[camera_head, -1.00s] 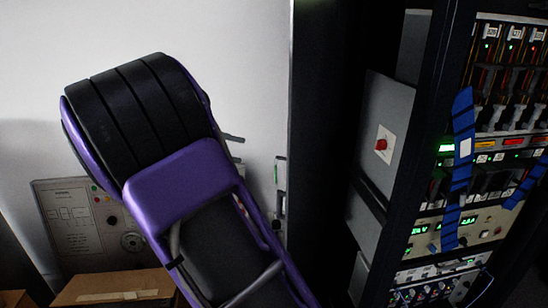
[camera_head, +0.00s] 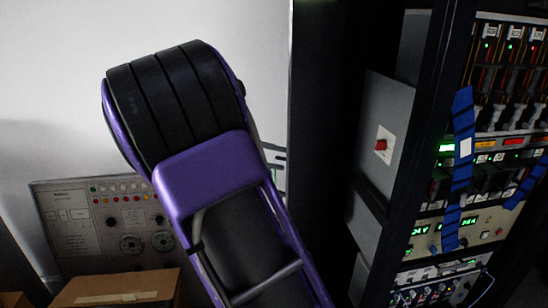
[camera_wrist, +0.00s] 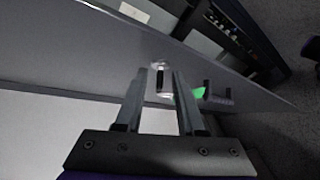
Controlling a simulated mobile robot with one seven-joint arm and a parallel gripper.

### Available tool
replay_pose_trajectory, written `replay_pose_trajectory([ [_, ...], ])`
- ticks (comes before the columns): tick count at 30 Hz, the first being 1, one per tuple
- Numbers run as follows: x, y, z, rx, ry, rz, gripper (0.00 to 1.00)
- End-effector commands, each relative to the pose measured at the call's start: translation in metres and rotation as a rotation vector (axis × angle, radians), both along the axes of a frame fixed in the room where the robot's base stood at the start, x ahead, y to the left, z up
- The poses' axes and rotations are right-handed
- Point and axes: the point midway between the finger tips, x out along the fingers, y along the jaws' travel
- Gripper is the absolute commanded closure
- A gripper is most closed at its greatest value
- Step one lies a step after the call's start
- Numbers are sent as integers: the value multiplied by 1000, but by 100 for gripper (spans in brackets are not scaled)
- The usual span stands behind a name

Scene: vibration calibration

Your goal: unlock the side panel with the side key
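In the wrist view my gripper (camera_wrist: 160,88) has its two fingers apart, and no object is visibly clamped between them. A small bright lock-like fitting (camera_wrist: 161,66) with a dark upright part shows on a grey panel surface (camera_wrist: 100,48), between and just beyond the fingertips. I cannot tell whether the dark part is the side key or a slot, or whether the fingers touch it. In the head view my purple and black arm hides the gripper and most of the area around it.
A green piece (camera_wrist: 198,93) and a dark handle-like part (camera_wrist: 218,96) lie just right of the fingers. In the head view, an equipment rack (camera_head: 440,150) stands at right, a control panel (camera_head: 75,235) at left, and a cardboard box (camera_head: 125,288) below it.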

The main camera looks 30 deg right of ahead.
Motion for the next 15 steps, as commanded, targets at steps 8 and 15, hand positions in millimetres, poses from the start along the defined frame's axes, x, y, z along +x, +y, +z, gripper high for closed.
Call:
replay_pose_trajectory([
  [8,0,0,0,0,0,0,100],
  [15,0,0,0,-1,0,0,100],
])
